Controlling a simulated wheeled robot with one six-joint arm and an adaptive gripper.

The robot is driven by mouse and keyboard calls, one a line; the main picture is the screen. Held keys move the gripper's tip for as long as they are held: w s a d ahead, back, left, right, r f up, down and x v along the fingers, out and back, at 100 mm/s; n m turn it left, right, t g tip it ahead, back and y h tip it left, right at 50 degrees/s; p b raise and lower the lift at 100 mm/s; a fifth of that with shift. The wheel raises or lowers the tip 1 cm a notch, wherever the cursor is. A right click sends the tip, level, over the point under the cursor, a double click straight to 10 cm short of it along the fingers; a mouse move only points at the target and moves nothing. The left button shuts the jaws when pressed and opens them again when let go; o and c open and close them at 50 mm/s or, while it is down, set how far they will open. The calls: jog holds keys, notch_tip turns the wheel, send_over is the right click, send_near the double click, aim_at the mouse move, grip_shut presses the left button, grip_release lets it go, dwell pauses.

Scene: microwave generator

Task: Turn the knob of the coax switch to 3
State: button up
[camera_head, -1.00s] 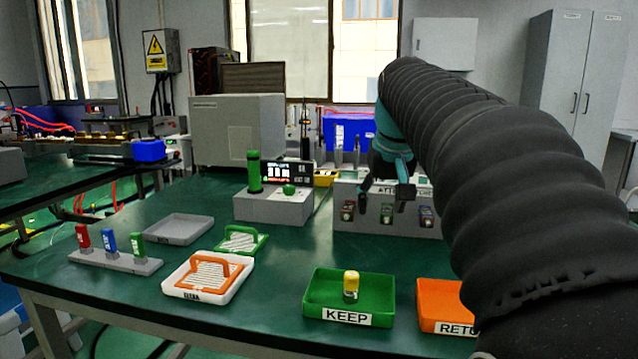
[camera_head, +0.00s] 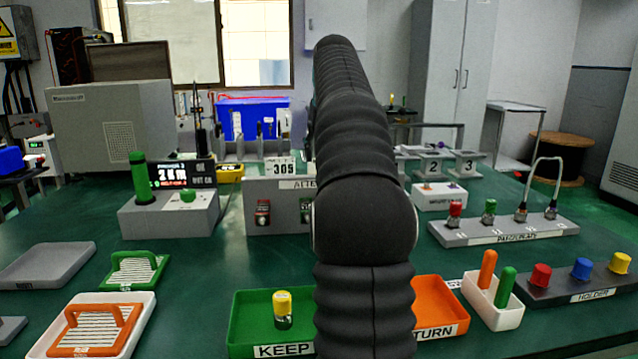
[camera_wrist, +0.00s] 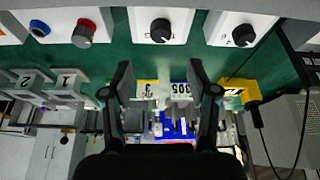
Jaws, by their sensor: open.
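My gripper (camera_wrist: 160,70) is open and empty in the wrist view, its two fingers spread apart. In the head view it is hidden behind my arm. Past the fingertips in the wrist view, a black knob (camera_wrist: 161,31) sits on a white panel. A second black knob (camera_wrist: 243,35) is on a white panel to its right. A grey knob with a red part (camera_wrist: 84,33) and a blue button (camera_wrist: 39,28) are on a panel to the left. I cannot tell which of these is the coax switch's knob, and their markings are too small to read.
In the head view, a green KEEP tray (camera_head: 240,322) and an orange RETURN tray (camera_head: 440,300) stand in front. A patch panel (camera_head: 500,231) and a holder (camera_head: 570,287) are at right.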

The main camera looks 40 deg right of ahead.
jog(key=b+x, duration=0.1)
jog(key=x, duration=0.9)
jog(key=shift+b, duration=0.35)
grip_shut()
jog(key=shift+a, duration=0.1)
